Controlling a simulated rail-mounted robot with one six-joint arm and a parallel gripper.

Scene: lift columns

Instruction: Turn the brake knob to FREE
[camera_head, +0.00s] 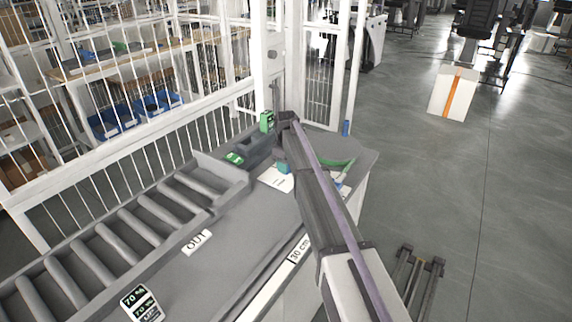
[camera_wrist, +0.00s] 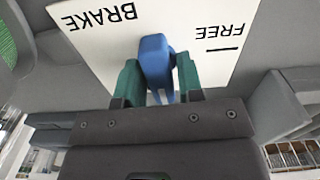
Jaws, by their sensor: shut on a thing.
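The blue brake knob (camera_wrist: 156,58) stands on a white plate (camera_wrist: 85,45) in the wrist view. The plate reads BRAKE and FREE upside down, with a short black mark by FREE to the right of the knob. My gripper (camera_wrist: 157,82) has its two teal fingers shut on the knob, one on each side. The knob's top points up the picture, not at the FREE mark. In the head view, my gripper (camera_head: 284,168) is down at the white plate (camera_head: 274,180) on the grey table, and my arm hides part of this area.
A roller conveyor (camera_head: 140,220) runs along the left, with an OUT label (camera_head: 197,242) beside it. A white barred fence (camera_head: 130,150) stands behind. Open floor extends to the right.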

